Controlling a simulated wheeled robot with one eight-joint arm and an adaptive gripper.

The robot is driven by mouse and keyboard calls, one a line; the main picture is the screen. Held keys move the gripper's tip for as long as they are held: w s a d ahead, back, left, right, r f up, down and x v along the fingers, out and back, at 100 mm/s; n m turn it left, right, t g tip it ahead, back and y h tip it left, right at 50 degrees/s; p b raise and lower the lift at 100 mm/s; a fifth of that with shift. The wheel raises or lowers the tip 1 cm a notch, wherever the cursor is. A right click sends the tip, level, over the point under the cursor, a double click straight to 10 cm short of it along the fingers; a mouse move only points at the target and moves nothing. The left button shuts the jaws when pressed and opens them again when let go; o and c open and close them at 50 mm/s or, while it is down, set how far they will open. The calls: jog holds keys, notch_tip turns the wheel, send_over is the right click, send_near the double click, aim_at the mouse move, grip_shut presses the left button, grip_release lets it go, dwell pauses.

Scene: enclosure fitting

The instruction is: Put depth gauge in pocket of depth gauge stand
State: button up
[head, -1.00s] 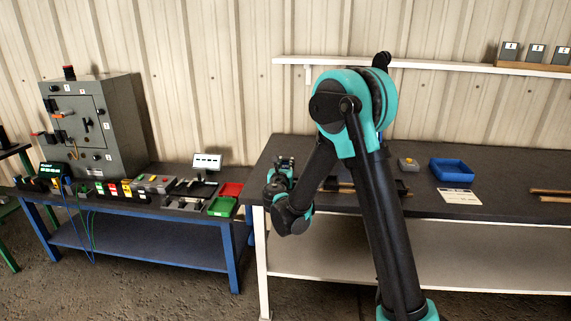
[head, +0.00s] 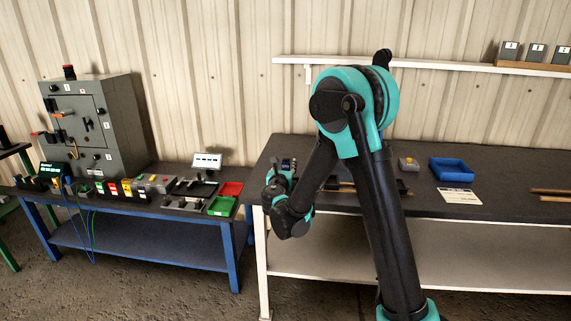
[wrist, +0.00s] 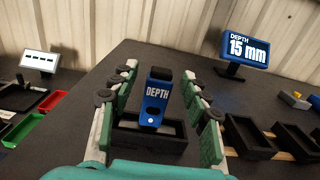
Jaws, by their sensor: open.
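The depth gauge (wrist: 155,98) is a blue block with a dark top and a white DEPTH label. In the wrist view it stands nearly upright at a black open-topped holder (wrist: 174,143), which looks like the stand's pocket. I cannot tell how deep its hidden lower end sits. My gripper (wrist: 160,84) is open, with its green-padded fingers on either side of the gauge and visible gaps to it. In the head view my gripper (head: 279,177) is at the left end of the right bench, and a small blue part of the gauge (head: 286,163) shows beyond it.
A blue DEPTH 15 mm display (wrist: 246,48) stands behind to the right. More black holders (wrist: 249,138) lie right of the gauge. The blue tray (head: 452,169) is farther along the bench. A green bin (head: 222,206) sits on the left bench.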

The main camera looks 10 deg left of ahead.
jog(key=s, duration=1.1)
jog(key=s+d+f+m+g+h, duration=0.1)
jog(key=s+d+f+m+g, duration=0.15)
jog(key=d+m, duration=0.45)
jog(key=s+d+f+m+g+h, duration=0.25)
jog(key=d+m, duration=0.25)
jog(key=d, duration=0.5)
jog(key=s+d+f+m+g+h, duration=0.1)
jog(key=s+d+f+m+g, duration=0.15)
jog(key=d+m, duration=0.45)
jog(key=s+d+f+m+g+y, duration=0.2)
jog(key=s+f+m+g, duration=0.1)
jog(key=s+m, duration=0.5)
jog(key=s+d+f+m+g+y, duration=0.3)
jog(key=s+m, duration=0.5)
jog(key=s, duration=0.2)
jog(key=shift+f+m, duration=0.3)
jog(key=shift+f, duration=0.05)
jog(key=shift+d, duration=0.1)
